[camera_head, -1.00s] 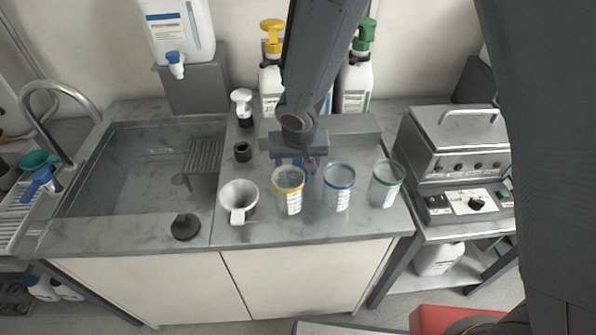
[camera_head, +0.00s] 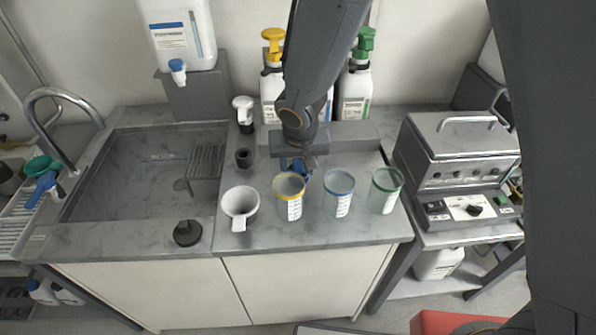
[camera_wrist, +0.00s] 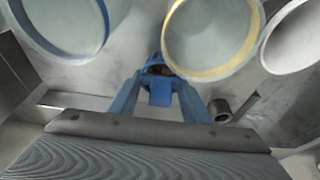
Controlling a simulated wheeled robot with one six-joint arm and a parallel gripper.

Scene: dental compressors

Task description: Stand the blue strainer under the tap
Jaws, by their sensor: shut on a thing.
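A clear cup with a blue rim (camera_head: 338,195) stands upright on the counter between a yellow-rimmed cup (camera_head: 289,198) and a green-rimmed cup (camera_head: 385,192). I cannot tell for sure that it is the blue strainer; a blue item (camera_head: 42,188) also lies by the curved tap (camera_head: 62,94) at left. My gripper (camera_head: 299,172) is low behind the yellow and blue cups. In the wrist view its blue jaws (camera_wrist: 156,70) meet near a small dark part; what they hold is unclear. The blue rim (camera_wrist: 112,35) and yellow rim (camera_wrist: 166,45) show on either side.
A white handled cup (camera_head: 240,222) and a black stopper (camera_head: 187,233) stand near the front. Pump bottles (camera_head: 355,90) line the back; a metal unit (camera_head: 465,150) is at right.

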